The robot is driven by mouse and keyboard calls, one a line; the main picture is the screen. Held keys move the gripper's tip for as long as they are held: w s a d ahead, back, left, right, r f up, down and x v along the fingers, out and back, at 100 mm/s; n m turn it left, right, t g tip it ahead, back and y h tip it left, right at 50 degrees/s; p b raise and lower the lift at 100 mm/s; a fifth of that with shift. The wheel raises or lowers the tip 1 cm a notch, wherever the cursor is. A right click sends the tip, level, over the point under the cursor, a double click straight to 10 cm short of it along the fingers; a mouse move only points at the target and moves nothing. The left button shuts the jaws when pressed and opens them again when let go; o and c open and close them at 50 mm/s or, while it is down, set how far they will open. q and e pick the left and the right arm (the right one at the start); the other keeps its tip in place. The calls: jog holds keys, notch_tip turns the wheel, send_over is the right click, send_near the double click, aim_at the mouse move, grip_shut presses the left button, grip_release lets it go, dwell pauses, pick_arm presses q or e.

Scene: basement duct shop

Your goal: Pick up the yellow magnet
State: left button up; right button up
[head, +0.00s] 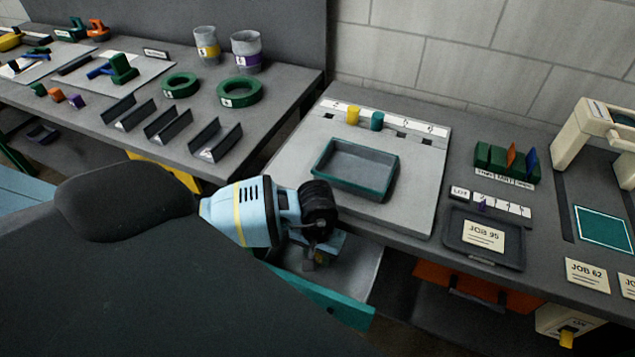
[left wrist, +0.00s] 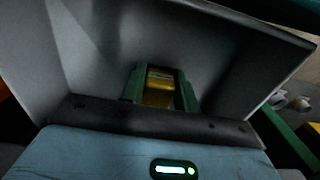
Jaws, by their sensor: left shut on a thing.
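My left gripper (head: 321,258) reaches down into an open teal-fronted drawer (head: 345,309) below the bench. In the left wrist view my left gripper's green fingers (left wrist: 160,88) are shut on a yellow block, which I take as the yellow magnet (left wrist: 158,90). The grey drawer walls surround it there. In the head view the held magnet is mostly hidden by the gripper. I cannot tell whether it still touches the drawer floor. My right gripper is not in view.
Above the drawer, a board (head: 419,187) holds a teal-rimmed tray (head: 346,188), a yellow cylinder (head: 352,115) and a teal cylinder (head: 377,121). A JOB 95 tray (head: 459,250) sits to the right. Another bench (head: 290,109) stands at the left.

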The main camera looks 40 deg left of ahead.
pick_arm(q)
notch_tip(320, 180, up, 17)
jog(key=shift+r, duration=0.15)
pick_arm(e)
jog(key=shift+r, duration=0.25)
pick_arm(q)
jog(key=shift+d, duration=0.1)
